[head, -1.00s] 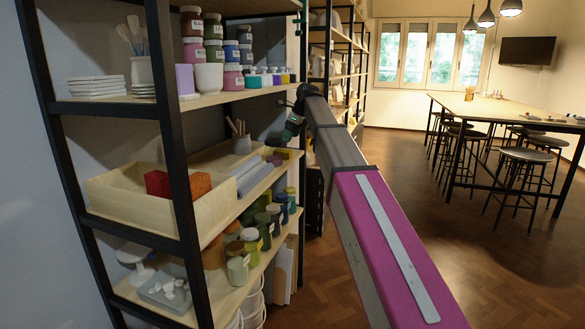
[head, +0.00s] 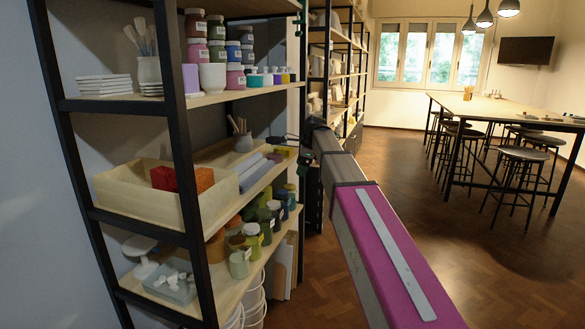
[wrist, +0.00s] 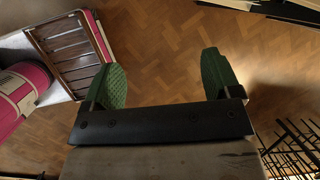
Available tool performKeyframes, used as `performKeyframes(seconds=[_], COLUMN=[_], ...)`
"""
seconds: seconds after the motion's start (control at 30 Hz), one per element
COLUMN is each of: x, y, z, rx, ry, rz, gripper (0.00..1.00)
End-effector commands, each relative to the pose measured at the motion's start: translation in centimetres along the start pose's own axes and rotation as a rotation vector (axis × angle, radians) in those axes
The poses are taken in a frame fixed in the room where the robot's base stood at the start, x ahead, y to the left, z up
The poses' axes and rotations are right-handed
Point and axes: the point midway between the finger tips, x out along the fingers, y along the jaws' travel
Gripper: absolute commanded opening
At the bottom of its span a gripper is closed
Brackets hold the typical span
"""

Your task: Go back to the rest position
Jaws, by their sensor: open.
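My gripper (wrist: 161,82) shows in the wrist view with its two green fingers spread wide apart. It is open, and only wooden floor shows between the fingers. In the head view my magenta and grey arm reaches forward beside the shelf unit (head: 178,160). The gripper end in the head view is small and dark near the shelf's right side, and its fingers are hard to make out there.
A wooden box (head: 130,190) with red and orange blocks sits on the middle shelf; jars (head: 252,240) stand below. A long table (head: 500,107) with several stools (head: 522,165) is at the right. Open parquet floor (head: 440,240) lies between.

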Motion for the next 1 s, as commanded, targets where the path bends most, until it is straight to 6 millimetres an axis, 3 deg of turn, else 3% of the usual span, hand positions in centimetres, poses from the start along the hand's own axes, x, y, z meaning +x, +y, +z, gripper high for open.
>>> performKeyframes(seconds=[0.2,0.5,0.8,1.0], x=[7.2,15.5,21.5,23.9], y=[5.7,14.6,24.7,30.5], z=[-6.0,-13.8,-20.2,-23.2], rx=[-0.272,-0.710,-1.162,-1.422], ry=[0.056,0.125,0.156,0.151], rz=[0.026,0.096,0.209,0.285], gripper=[0.83,0.83,0.83,0.83])
